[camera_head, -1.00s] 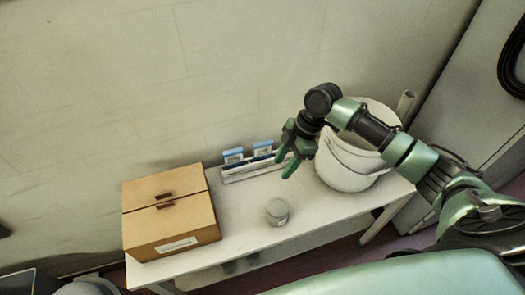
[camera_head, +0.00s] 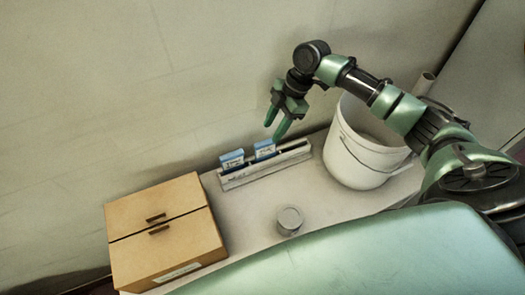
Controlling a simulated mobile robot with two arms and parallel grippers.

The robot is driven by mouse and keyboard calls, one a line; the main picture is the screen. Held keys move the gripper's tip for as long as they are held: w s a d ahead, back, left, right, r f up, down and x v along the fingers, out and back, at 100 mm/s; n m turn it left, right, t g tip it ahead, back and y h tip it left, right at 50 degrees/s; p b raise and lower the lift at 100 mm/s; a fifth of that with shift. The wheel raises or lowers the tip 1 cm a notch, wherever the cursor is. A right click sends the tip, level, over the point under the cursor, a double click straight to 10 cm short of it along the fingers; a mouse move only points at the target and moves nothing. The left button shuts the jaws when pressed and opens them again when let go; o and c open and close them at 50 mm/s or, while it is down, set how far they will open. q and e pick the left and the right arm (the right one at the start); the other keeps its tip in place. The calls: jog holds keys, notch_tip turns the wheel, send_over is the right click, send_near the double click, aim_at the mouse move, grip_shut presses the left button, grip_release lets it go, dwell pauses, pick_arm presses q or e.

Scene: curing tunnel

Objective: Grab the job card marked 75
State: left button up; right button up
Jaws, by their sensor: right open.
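Two job cards with blue tops stand upright in a pale slotted rack (camera_head: 290,158) at the back of the bench. The left card (camera_head: 232,160) and the right card (camera_head: 265,150) sit side by side; their markings are too small to read, so I cannot tell which is 75. My right gripper (camera_head: 272,131) is open, with green fingers pointing down, above and just behind the right card in the picture. It looks empty and apart from the cards. My left gripper is not in view.
A cardboard box (camera_head: 163,233) stands on the left of the bench. A white bucket (camera_head: 365,155) stands to the right of the rack, under my right arm. A small grey tin (camera_head: 289,220) stands in front. Bare white bench top (camera_head: 245,207) lies between them.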

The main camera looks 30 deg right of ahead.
aim_at(262, 152)
notch_tip(262, 152, down, 4)
jog(key=b, duration=0.3)
jog(key=shift+w+f, duration=0.1)
jog(key=shift+f, duration=0.15)
jog(key=shift+a+f, duration=0.3)
jog(key=shift+f, duration=0.3)
jog(key=shift+p+x, duration=0.45)
jog(key=shift+x, duration=0.3)
jog(key=p+x, duration=0.1)
jog(key=x, duration=0.4)
jog(key=shift+w+a+r+p, duration=0.15)
jog(key=shift+a+p, duration=0.05)
jog(key=shift+p, duration=0.2)
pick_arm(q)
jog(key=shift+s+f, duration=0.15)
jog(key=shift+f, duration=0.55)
pick_arm(e)
grip_shut()
